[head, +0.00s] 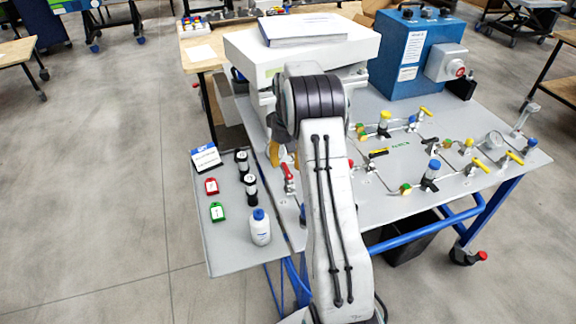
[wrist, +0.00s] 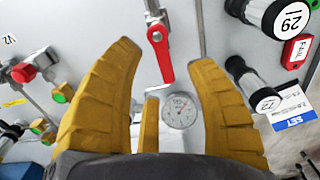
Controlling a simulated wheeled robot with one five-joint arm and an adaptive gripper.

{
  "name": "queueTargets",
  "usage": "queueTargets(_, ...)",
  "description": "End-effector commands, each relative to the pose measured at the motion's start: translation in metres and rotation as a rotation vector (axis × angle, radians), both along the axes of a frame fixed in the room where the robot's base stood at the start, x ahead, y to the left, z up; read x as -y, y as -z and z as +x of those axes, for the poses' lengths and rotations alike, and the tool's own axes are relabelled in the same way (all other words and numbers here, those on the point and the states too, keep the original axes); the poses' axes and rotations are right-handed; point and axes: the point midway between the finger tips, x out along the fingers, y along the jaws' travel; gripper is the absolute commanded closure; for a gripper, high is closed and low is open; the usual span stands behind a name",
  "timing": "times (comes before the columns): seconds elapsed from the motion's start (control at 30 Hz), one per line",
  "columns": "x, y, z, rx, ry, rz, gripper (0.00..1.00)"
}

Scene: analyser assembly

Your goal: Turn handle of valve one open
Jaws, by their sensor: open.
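A red valve handle (wrist: 160,52) on a metal fitting is at the top middle of the wrist view, running lengthwise in the picture. It also shows in the head view (head: 287,172), left of my arm. Its number cannot be read. My gripper (wrist: 167,58) is open, its yellow fingers on either side of the handle's lower end in the picture; I see no contact. In the head view the gripper is mostly hidden behind my arm. Another red handle (wrist: 22,73) is at the left of the wrist view, near a "V2" mark.
A round gauge (wrist: 180,110) shows between the fingers. Black-and-white cylinders (wrist: 266,100) stand close to the right finger. A white bottle (head: 260,227) and tags are on the side shelf (head: 228,258). Several valves and pipes crowd the table right of my arm.

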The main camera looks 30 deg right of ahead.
Motion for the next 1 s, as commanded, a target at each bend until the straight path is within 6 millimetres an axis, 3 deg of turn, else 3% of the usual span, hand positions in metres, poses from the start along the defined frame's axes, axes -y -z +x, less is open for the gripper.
queueTargets(0.3, 0.000, -0.054, 0.001, 0.002, 0.000, 0.000, 0.50)
queueTargets(0.5, 0.000, -0.076, 0.001, -0.001, -0.001, 0.000, 0.50)
queueTargets(1.0, 0.000, -0.088, 0.000, -0.002, -0.001, 0.000, 0.50)
